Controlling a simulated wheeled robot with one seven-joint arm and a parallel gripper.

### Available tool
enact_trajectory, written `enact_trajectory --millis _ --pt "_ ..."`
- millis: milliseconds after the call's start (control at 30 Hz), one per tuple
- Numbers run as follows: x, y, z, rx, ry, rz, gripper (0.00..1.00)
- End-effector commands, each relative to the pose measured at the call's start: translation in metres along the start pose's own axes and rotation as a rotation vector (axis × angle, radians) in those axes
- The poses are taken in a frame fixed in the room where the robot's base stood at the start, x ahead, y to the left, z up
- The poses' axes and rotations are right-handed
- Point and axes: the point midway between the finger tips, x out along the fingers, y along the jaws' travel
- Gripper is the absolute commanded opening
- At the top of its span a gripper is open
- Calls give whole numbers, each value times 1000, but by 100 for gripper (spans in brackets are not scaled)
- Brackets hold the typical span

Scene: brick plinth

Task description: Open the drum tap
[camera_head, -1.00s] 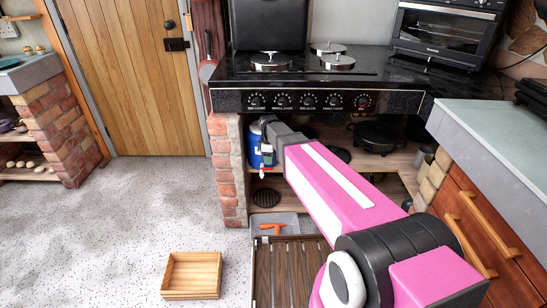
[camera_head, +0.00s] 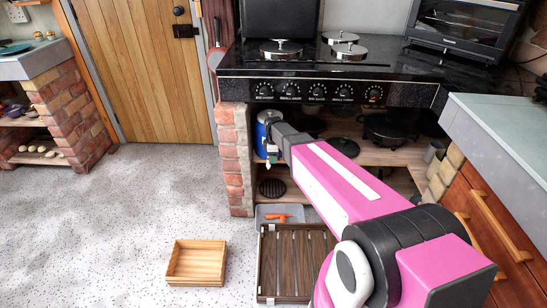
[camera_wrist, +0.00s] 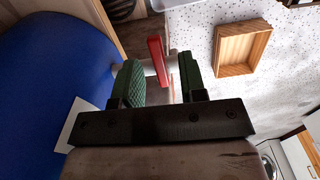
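The blue drum (camera_head: 262,133) stands on the shelf under the cooker; its blue side (camera_wrist: 50,85) fills the left of the wrist view. The tap has a red lever (camera_wrist: 157,58) and a pale body (camera_wrist: 150,68), and sticks out from the drum. My gripper (camera_wrist: 160,82) is open, with one green-padded finger on either side of the tap lever. I see gaps between the lever and the pads; contact is not clear. In the head view my gripper (camera_head: 271,152) is at the drum's front, and the arm hides part of the drum.
A brick pillar (camera_head: 234,160) stands just left of the drum. Pans (camera_head: 388,132) share the shelf. A slatted crate (camera_head: 267,265), a grey tray with an orange item (camera_head: 278,217) and a wooden box (camera_head: 196,262) are on the floor. Open floor lies left.

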Motion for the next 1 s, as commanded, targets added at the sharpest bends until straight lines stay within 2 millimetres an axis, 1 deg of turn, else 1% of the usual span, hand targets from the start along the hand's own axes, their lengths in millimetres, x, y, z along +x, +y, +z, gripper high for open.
enact_trajectory --millis 167,300,567,733,867,1000 --pt "0 0 0 0 0 0 38" --pt "0 0 0 0 0 0 0" --pt "0 0 0 4 1 0 0" --pt "0 -1 -1 36 2 0 0" --pt "0 -3 -1 95 3 0 0" --pt "0 -5 -1 193 3 0 0"
